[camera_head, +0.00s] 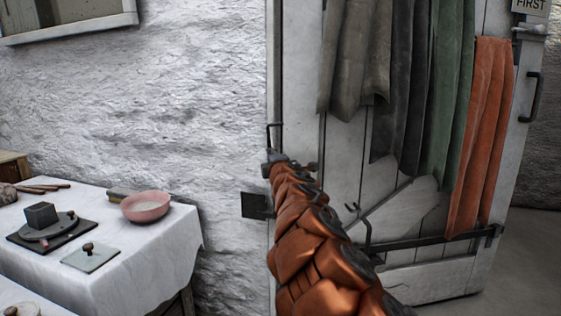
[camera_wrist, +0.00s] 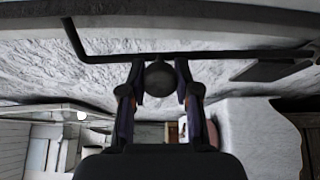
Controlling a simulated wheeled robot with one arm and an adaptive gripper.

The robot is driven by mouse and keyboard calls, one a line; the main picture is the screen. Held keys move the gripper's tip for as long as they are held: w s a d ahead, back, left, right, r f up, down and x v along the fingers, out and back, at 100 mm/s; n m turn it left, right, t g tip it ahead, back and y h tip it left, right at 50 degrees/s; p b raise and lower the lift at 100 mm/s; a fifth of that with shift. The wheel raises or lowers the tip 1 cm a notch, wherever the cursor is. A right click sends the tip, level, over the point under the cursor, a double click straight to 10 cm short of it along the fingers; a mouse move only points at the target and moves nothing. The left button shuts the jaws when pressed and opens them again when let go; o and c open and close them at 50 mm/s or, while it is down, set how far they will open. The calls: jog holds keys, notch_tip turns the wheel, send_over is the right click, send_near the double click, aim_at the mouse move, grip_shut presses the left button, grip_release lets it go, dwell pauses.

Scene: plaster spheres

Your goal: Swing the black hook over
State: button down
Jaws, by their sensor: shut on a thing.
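The black hook (camera_wrist: 230,55) shows in the wrist view as a thin dark rod across the upper part, with a bent end at the left. A dark round knob (camera_wrist: 158,80) sits at the rod, between the two fingers of my gripper (camera_wrist: 160,68), which is shut on it. In the head view, the bent end of the hook (camera_head: 268,128) stands up by the door's left edge, just above my gripper (camera_head: 272,160). The arm hides much of the rod there.
The pale plank door (camera_head: 296,90) carries grey, green and orange cloths (camera_head: 478,140). A dark plate (camera_head: 257,205) is left of the arm. A white-covered table (camera_head: 150,240) at left holds a pink bowl (camera_head: 146,206) and small tools. Bare floor shows at right.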

jog(key=shift+a, duration=0.25)
jog(key=shift+a, duration=0.1)
jog(key=c, duration=0.8)
grip_release()
jog(key=shift+s, duration=0.1)
jog(key=shift+s+d, duration=0.3)
jog(key=shift+s, duration=1.65)
jog(key=shift+s+d, duration=0.3)
jog(key=shift+s, duration=1.7)
jog(key=shift+s+d, duration=0.3)
jog(key=shift+s, duration=1.65)
